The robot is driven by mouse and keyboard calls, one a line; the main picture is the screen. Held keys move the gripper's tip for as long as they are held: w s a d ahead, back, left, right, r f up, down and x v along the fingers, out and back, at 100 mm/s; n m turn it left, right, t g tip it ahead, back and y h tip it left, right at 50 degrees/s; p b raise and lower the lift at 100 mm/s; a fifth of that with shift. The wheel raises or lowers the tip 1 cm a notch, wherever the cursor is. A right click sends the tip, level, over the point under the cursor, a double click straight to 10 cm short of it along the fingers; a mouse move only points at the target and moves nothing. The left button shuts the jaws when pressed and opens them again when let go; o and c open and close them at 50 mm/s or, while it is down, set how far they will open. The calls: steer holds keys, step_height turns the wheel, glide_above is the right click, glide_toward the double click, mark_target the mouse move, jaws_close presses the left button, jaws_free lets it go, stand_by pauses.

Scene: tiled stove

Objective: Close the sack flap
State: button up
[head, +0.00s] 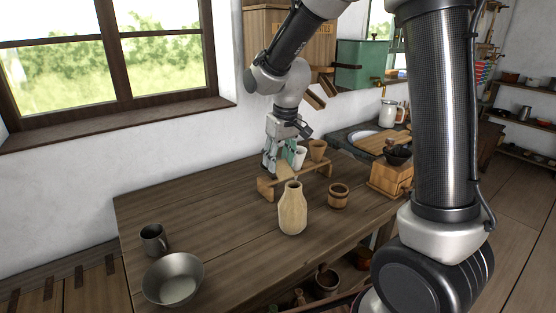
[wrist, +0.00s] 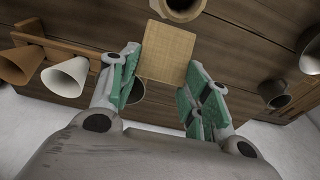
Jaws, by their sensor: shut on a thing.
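A tan, bottle-shaped thing with a narrow open neck (head: 292,210), perhaps the sack, stands upright on the table. Its round mouth shows at the top edge of the wrist view (wrist: 178,6). My gripper (head: 277,163) is beyond it, low beside the small wooden stand, pointing down. In the wrist view my green-padded fingers (wrist: 158,82) are shut on a flat, square tan piece with a woven look (wrist: 167,52), which looks like the flap. I cannot tell whether this piece joins the bottle-shaped thing.
A wooden tub (head: 338,196) is to the right. A grey mug (head: 153,239) and metal bowl (head: 172,280) are at the left. The table's left middle is clear.

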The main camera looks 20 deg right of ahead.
mark_target(280, 163)
steer(key=t, duration=0.1)
steer(key=s+t, duration=0.1)
steer(key=r+t+y, duration=0.1)
steer(key=shift+s+d, duration=0.25)
steer(key=shift+s, duration=0.05)
steer(key=shift+s+d+r+t+y, duration=0.1)
steer(key=shift+s+t+y, duration=0.1)
steer(key=shift+s+t, duration=0.3)
steer(key=shift+s+d+r+t+y, duration=0.1)
steer(key=shift+s+t+y, duration=0.1)
steer(key=shift+t, duration=0.5)
steer(key=o, duration=1)
steer(key=shift+o, duration=0.2)
steer(key=v, duration=1.2)
